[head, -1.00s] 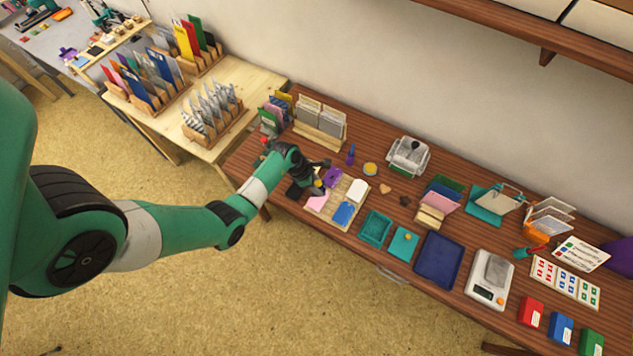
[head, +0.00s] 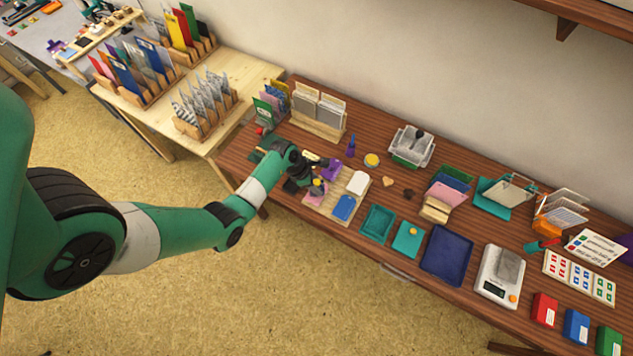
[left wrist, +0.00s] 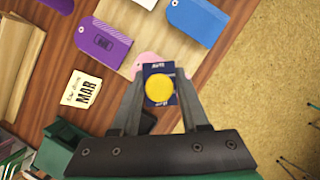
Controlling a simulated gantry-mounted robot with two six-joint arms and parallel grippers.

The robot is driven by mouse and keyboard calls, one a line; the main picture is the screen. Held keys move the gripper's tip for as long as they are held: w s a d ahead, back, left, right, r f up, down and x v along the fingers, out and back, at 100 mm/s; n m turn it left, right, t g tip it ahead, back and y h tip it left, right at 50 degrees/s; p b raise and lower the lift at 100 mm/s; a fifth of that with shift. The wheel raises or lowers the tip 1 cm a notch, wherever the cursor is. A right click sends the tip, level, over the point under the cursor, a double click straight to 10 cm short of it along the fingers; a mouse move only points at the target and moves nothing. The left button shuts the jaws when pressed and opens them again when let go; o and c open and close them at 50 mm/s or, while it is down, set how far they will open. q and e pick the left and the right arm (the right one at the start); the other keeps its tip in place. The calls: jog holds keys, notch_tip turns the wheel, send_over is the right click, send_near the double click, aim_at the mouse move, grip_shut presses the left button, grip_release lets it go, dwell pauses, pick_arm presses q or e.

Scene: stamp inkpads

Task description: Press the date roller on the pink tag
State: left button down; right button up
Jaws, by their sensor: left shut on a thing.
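My left gripper (head: 314,186) is shut on the date roller, a dark blue block with a round yellow top. In the left wrist view the date roller (left wrist: 158,87) sits between the two fingers. The pink tag (head: 313,198) lies on the pale wooden board under the gripper. In the left wrist view only a part of the pink tag (left wrist: 146,59) shows past the roller; the rest is hidden. I cannot tell whether the roller touches the tag. My right gripper is not in view.
A purple tag (left wrist: 100,44) with a dark printed mark, a blue tag (head: 344,207) and a white tag (head: 358,182) share the board (left wrist: 135,20). A card reading MAR (left wrist: 81,90) lies beside it. A teal tray (head: 377,222) stands to the right.

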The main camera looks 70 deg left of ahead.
pick_arm(q)
jog(key=shift+f+b, duration=0.4)
jog(key=shift+f, duration=0.1)
dwell(0.7)
jog(key=shift+f, duration=0.15)
dwell(1.2)
notch_tip(320, 180, up, 7)
jog(key=p, duration=0.8)
